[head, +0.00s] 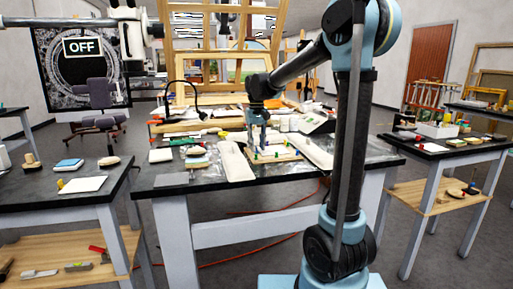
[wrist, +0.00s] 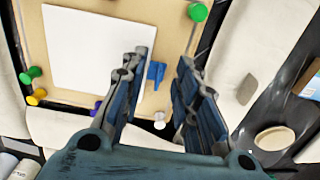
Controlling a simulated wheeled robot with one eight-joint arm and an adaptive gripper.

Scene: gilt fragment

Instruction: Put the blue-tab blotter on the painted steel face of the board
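A white square blotter (wrist: 95,48) lies on a tan board (wrist: 150,103) in the wrist view, with a blue tab (wrist: 155,72) at its right edge. My gripper (wrist: 165,58) is open, with one finger on either side of the blue tab; the left finger overlaps the blotter's right edge. I cannot tell whether the fingers touch the tab. In the head view my gripper (head: 257,143) points down over the tan board (head: 290,154) on the middle table. Which surface is the painted steel face is not clear.
Green pushpins (wrist: 197,12), yellow, purple and white ones stand around the blotter. Pale padded strips (head: 234,161) flank the board. A grey plate (head: 173,178) lies at the table's front left. A black lamp (head: 201,115) and wooden easel frame (head: 221,50) stand behind.

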